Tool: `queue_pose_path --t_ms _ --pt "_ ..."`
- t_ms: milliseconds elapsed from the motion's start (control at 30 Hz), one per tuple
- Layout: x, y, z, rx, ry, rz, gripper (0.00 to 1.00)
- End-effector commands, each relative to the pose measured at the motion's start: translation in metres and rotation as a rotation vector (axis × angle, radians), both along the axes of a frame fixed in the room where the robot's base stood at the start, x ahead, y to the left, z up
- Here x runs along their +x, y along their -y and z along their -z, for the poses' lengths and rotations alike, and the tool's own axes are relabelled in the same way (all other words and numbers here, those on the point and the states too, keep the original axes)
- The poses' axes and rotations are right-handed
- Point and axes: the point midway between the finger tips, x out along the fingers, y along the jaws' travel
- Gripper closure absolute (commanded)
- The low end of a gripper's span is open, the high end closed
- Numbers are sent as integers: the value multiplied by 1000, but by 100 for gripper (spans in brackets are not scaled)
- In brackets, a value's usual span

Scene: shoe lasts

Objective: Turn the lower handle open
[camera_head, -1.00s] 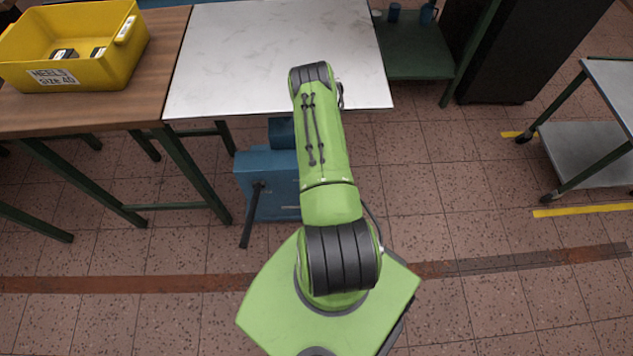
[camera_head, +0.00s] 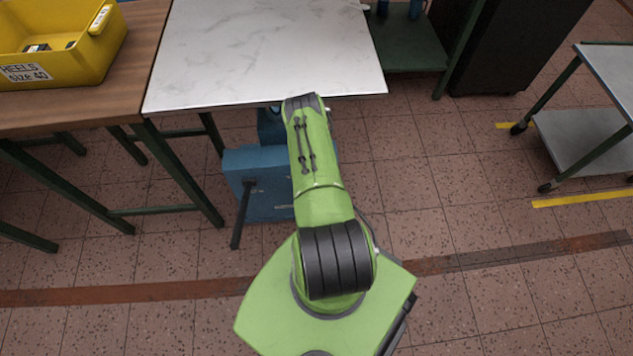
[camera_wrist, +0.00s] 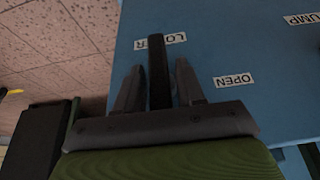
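A blue machine (camera_head: 257,190) stands on the floor under the front edge of the white-topped table, partly hidden by my arm. In the wrist view its blue face (camera_wrist: 235,55) carries a label reading LOWER, partly covered, and a label reading OPEN (camera_wrist: 233,80). A dark upright handle (camera_wrist: 157,60) stands beside the LOWER label. My gripper (camera_wrist: 160,75) has one finger on each side of this handle, with narrow gaps showing near the fingertips. In the head view my gripper and this handle are hidden behind my arm.
A black lever (camera_head: 241,215) slants down from the machine's left side. The white tabletop (camera_head: 260,50) lies above and behind my arm's end. A wooden bench (camera_head: 140,50) with a yellow bin (camera_head: 60,45) is at left. A grey trolley (camera_head: 590,140) stands right; floor between is clear.

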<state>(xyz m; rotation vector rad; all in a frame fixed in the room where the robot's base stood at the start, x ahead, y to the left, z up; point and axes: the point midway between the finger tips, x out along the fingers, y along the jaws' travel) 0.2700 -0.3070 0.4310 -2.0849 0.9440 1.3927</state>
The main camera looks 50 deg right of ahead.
Motion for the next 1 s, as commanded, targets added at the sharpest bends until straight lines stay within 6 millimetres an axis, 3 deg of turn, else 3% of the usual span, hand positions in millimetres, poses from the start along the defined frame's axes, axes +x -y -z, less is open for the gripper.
queue_pose_path --t_ms 33,233,633,1000 --pt "0 0 0 0 0 0 70" --pt "0 0 0 0 0 0 100" --pt "1 -2 2 -45 -53 -5 100" --pt "5 -5 5 -238 -268 -8 100"
